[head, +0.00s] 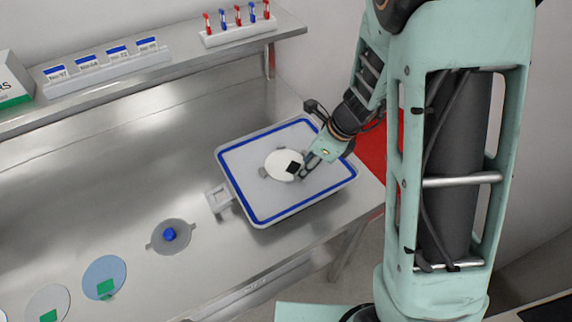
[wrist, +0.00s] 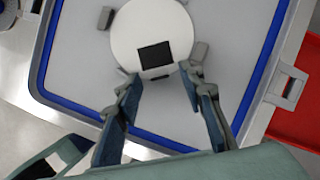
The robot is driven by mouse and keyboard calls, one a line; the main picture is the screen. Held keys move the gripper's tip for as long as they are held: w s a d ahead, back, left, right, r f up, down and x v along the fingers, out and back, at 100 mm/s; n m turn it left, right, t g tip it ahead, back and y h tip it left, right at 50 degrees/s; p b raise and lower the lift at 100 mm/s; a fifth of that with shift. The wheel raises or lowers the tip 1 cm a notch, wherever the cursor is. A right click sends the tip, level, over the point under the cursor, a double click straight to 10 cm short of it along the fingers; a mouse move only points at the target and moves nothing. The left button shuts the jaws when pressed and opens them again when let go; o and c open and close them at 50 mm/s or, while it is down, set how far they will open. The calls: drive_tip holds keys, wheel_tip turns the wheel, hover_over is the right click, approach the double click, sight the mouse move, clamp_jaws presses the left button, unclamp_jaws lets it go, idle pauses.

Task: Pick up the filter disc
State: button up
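A white round disc (head: 281,162) with a black square patch lies inside the blue-rimmed tray (head: 237,199), near its middle; I take it as the filter disc. It fills the top middle of the wrist view (wrist: 135,32), its far edge cut off. My gripper (head: 302,171) reaches into the tray from the right in the head view. In the wrist view my gripper (wrist: 160,79) has its fingers apart at the disc's near edge, either side of the black patch. Gaps show between fingers and patch. Whether a fingertip touches the disc is unclear.
Small grey blocks (wrist: 198,51) stand around the disc. Left of the tray are a grey disc with a blue knob (head: 169,234), a bluish disc with a green patch (head: 100,270) and a paler disc (head: 43,300). A shelf (head: 185,70) with labelled holders and vials runs behind.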

drive_tip(key=c, duration=0.8)
drive_tip(key=shift+r, duration=0.1)
